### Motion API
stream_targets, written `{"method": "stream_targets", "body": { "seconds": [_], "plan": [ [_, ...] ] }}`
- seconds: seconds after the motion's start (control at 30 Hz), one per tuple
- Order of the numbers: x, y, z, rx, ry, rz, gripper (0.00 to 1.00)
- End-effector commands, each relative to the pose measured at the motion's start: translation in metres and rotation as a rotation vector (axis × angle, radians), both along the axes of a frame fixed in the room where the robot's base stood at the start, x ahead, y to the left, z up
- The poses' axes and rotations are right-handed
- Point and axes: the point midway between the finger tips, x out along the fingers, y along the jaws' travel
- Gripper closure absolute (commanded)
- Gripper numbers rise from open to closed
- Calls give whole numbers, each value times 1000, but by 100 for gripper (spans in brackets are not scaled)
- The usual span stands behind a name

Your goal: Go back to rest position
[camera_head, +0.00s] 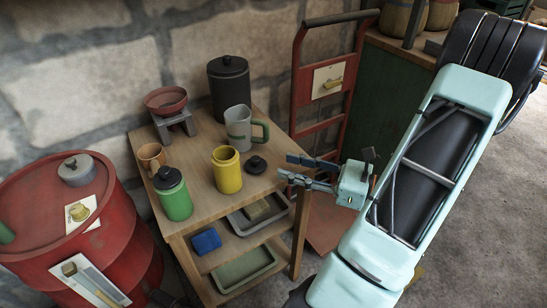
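My gripper (290,169) is at the right front edge of the wooden table (210,217), at the end of my pale green arm. Its two dark fingers point left toward the table and are apart, with a gap between them. I see nothing held between them. A small black lid (256,165) lies on the table just left of the fingertips. A yellow canister (228,172) without a lid stands left of that lid. A green canister (174,198) with a black lid stands at the front left.
A grey mug (239,128), a dark lidded pot (230,88), a red bowl (166,101) on a stand and a brown cup (151,156) stand on the table. A red drum (122,240) is at left. A red hand truck (298,92) leans behind. Open floor lies at right.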

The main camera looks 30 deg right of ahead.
Motion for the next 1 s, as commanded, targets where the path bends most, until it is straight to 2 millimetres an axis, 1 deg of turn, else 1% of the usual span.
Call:
{"method": "stream_targets", "body": {
  "seconds": [0.1,0.2,0.77,0.87,0.97,1.0],
  "plan": [
    [-10,-8,1,-2,0,-1,66],
    [-14,-11,1,-1,-1,-1,66],
    [-14,-10,1,-3,1,2,66],
    [-12,-4,1,-29,11,30,66],
    [-6,10,0,-98,41,99,66],
    [-4,17,-1,-139,56,138,66]
  ]
}}
